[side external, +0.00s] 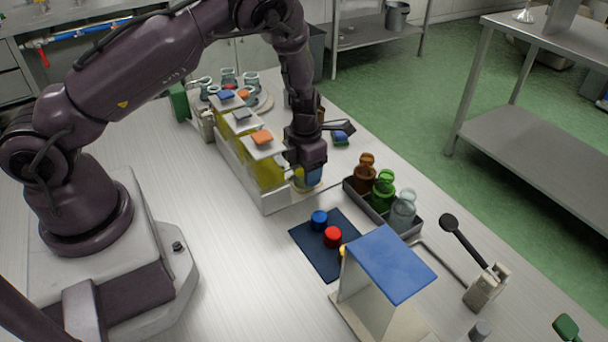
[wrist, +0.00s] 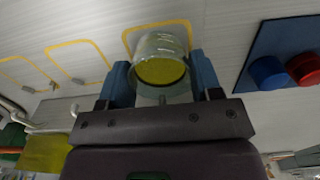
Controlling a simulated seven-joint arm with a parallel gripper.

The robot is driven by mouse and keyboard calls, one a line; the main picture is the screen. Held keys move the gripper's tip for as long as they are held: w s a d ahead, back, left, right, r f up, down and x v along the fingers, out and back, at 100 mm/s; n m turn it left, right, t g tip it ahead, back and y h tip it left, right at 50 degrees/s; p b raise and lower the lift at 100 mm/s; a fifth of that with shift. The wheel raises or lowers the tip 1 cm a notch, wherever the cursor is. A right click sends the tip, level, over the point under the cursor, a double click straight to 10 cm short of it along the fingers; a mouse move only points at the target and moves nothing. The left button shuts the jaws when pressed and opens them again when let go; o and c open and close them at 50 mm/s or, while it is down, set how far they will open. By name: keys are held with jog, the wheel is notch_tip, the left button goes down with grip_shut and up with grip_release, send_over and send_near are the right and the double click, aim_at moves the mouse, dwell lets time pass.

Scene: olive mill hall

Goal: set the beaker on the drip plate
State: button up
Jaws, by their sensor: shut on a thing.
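My gripper (side external: 308,176) is low over the table, just in front of the orange-topped end of the tank row. In the wrist view its blue fingers (wrist: 163,82) are shut on the sides of a clear glass beaker (wrist: 158,45) holding yellow liquid. In the side view the gripper mostly hides the beaker. Yellow-outlined squares lie in a row on the pale surface; the beaker overlaps the right-hand outline (wrist: 133,32). I cannot tell which marking or surface is the drip plate, or whether the beaker touches anything below it.
Yellow-filled tanks (side external: 263,170) with coloured tops stand close left of my gripper. A dark tray (side external: 416,228) holds brown, green and clear bottles. A dark blue mat (side external: 312,252) carries blue and red caps. A blue-topped stand (side external: 390,262) is nearer the camera.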

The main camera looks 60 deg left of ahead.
jog(key=shift+r, duration=0.1)
dwell(0.3)
jog(key=shift+w, duration=1.7)
notch_tip(320, 180, up, 6)
jog(key=shift+r, duration=0.25)
jog(key=a, duration=0.3)
jog(key=shift+s+f+n, duration=0.1)
jog(key=shift+f+n, duration=0.2)
jog(key=shift+n, duration=0.1)
jog(key=a, duration=0.2)
jog(key=w+a, duration=0.1)
jog(key=a, duration=0.1)
jog(key=w+a, duration=0.1)
jog(key=a, duration=0.1)
jog(key=shift+w+a+f, duration=0.2)
jog(key=shift+f, duration=0.15)
jog(key=shift+w+a, duration=0.15)
jog(key=shift+w, duration=0.1)
jog(key=shift+w+r+m, duration=0.15)
jog(key=shift+w+m, duration=0.25)
jog(key=shift+w, duration=0.05)
jog(key=shift+f, duration=2.45)
